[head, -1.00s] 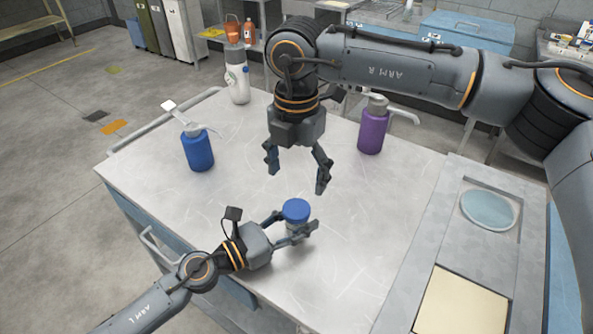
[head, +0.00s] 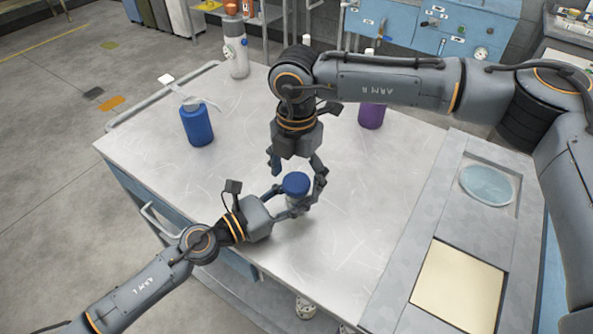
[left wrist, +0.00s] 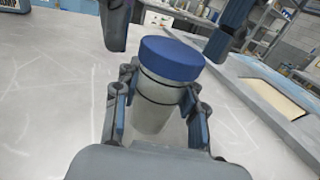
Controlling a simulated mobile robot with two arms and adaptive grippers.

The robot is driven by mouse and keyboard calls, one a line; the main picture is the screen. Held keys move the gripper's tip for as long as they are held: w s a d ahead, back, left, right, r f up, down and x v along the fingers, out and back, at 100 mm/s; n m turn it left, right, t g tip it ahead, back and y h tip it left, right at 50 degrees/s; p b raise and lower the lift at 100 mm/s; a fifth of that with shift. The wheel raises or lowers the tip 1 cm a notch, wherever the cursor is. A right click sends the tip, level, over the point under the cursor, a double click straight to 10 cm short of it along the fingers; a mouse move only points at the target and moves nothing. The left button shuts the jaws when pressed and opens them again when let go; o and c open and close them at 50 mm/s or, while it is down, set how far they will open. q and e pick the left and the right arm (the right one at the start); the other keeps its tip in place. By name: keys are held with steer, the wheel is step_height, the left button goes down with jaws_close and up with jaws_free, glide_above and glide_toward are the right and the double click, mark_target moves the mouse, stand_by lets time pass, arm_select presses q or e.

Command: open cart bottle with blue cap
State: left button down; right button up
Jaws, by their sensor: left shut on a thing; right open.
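The bottle with the blue cap (head: 295,184) stands upright on the metal cart top (head: 350,215). In the left wrist view its blue cap (left wrist: 171,58) sits on a pale grey body (left wrist: 153,105). My left gripper (head: 290,203) is shut on the body, with one finger on each side; its fingers also show in the left wrist view (left wrist: 157,108). My right gripper (head: 297,172) points down from above, open, with its fingers on either side of the cap. In the left wrist view a gap shows between those fingers and the cap.
A blue pump bottle (head: 197,125) stands at the cart's left. A purple bottle (head: 371,116) stands at the back, partly hidden by my right arm. A white bottle (head: 237,60) stands at the back left. The cart's front middle is clear.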

steer(key=c, duration=1.2)
steer(key=n, duration=0.3)
steer(key=shift+n, duration=0.3)
steer(key=n, duration=0.8)
steer(key=shift+n, duration=0.4)
steer(key=n, duration=0.8)
steer(key=shift+n, duration=0.3)
steer(key=n, duration=1)
steer(key=shift+n, duration=0.4)
steer(key=n, duration=0.4)
steer(key=shift+r, duration=0.1)
